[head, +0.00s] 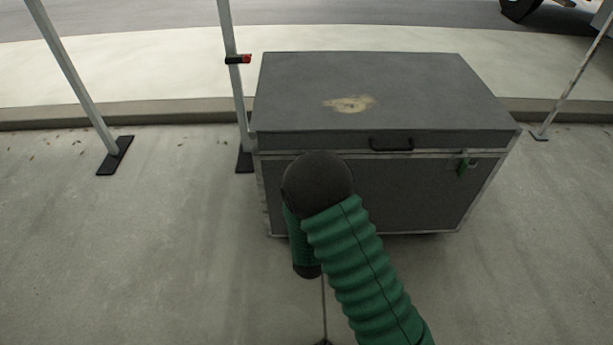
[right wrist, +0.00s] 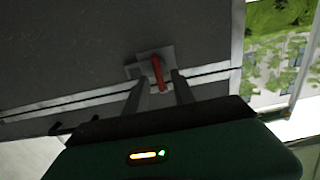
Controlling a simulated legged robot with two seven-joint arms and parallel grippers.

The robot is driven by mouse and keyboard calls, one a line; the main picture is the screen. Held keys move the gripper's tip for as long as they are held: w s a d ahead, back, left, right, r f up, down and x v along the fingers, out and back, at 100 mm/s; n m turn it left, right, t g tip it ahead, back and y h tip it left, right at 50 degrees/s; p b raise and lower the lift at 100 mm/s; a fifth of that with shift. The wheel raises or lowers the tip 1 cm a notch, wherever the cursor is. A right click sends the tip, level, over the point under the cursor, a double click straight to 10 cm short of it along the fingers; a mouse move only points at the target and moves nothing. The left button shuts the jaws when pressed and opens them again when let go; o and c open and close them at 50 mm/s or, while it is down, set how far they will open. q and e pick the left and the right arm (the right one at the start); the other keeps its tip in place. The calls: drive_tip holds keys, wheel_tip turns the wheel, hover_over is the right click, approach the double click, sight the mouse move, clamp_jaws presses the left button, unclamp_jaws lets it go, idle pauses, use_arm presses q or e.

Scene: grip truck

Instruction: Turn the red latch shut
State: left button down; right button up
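The red latch (right wrist: 158,72) shows in the right wrist view on a pale metal plate (right wrist: 168,53) on the front of the grey case (head: 375,80). Its lever points down in that picture, toward the metal trim at the lid seam. My right gripper (right wrist: 160,80) is open, with one grey finger on each side of the lever. Gaps show between the lever and both fingers; I cannot tell the depth between them. In the head view my green right arm hides the red latch and the gripper. My left gripper is in neither view.
The case's lid is down. A black handle (head: 391,144) is on its front, and a green latch (head: 462,166) is at its right. A metal pole (head: 234,85) stands by the left back edge, another pole (head: 75,75) farther left.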

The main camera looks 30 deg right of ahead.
drive_tip(key=b+x, duration=0.1)
drive_tip(key=x, duration=0.2)
drive_tip(key=shift+w+d, duration=0.25)
drive_tip(key=shift+w, duration=0.1)
clamp_jaws()
